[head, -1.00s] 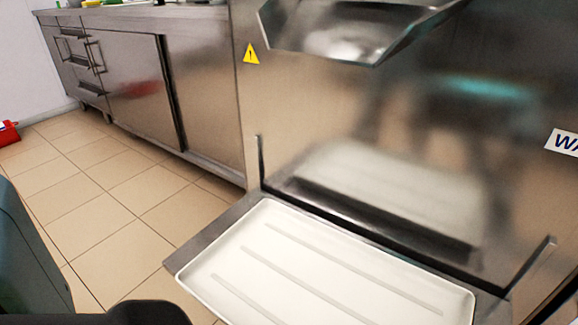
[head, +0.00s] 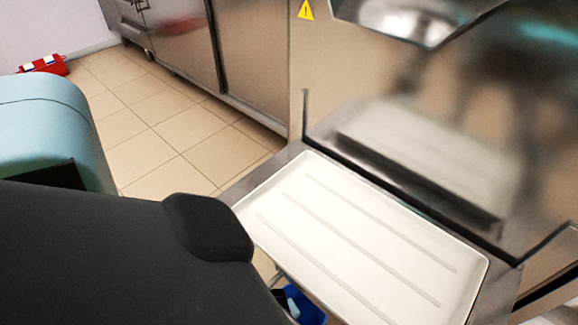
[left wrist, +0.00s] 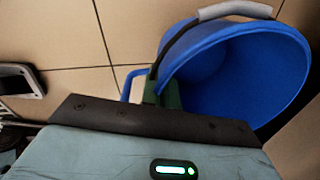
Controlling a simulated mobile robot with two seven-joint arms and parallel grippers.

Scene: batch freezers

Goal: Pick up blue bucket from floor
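The blue bucket (left wrist: 240,65) fills the upper right of the left wrist view, with its opening visible. Its dark handle has a grey grip (left wrist: 235,10). In the head view only a small part of the bucket (head: 311,312) shows at the bottom, below the tray's left edge. My left gripper (left wrist: 158,92) is at the bucket's near left rim, by the lower end of the handle. A dark plate hides most of its fingers, so its opening and any grasp are unclear. My right gripper is in neither view.
A white tray (head: 350,240) sits on a metal shelf on the front of the steel machine (head: 400,110), above the bucket. Steel cabinets (head: 180,45) stand at the back left. A red object (head: 45,66) lies by the wall. Tiled floor (head: 165,135) is clear between.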

